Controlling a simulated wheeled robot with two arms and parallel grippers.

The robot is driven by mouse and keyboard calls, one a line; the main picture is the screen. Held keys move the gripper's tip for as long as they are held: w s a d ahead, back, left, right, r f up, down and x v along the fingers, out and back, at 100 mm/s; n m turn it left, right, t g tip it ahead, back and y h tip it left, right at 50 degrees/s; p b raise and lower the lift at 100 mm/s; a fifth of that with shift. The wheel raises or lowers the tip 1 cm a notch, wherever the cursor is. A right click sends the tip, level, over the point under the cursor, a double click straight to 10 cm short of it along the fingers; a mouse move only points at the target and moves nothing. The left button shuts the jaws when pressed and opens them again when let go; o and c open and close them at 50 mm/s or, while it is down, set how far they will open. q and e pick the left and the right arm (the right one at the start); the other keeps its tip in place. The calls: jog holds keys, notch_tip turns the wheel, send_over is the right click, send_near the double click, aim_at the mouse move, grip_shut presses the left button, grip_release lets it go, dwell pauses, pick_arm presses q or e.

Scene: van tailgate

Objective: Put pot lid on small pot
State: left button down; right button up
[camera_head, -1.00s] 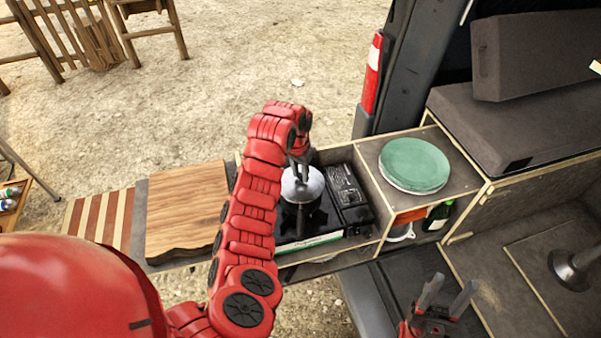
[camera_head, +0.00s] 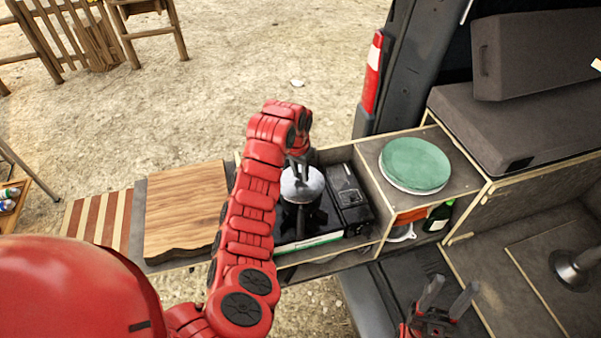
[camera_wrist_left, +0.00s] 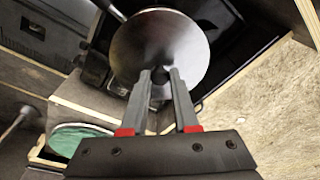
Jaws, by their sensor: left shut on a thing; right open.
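The round metal pot lid (camera_head: 302,187) is over the black camp stove (camera_head: 322,222) in the head view. My left gripper (camera_head: 299,163) is above the lid, fingers pointing down, shut on its knob. A dark pot handle (camera_wrist_left: 108,8) sticks out from under the lid there. The small pot is mostly hidden under the lid, so I cannot tell if the lid is seated. My right gripper (camera_head: 448,302) is open and empty at lower right.
A wooden cutting board (camera_head: 186,208) lies left of the stove. Green plates (camera_head: 414,164) are stacked on the shelf to the right, with a green bottle (camera_head: 438,216) in the compartment below. A dark metal object (camera_head: 572,268) stands at the far right.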

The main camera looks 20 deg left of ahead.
pick_arm(q)
jog(key=shift+f+b, duration=0.15)
jog(key=shift+b, duration=0.25)
dwell(0.4)
dwell(0.4)
jog(key=shift+c, duration=0.6)
grip_release()
notch_tip(320, 180, up, 7)
jog(key=p, duration=0.7)
dwell(0.5)
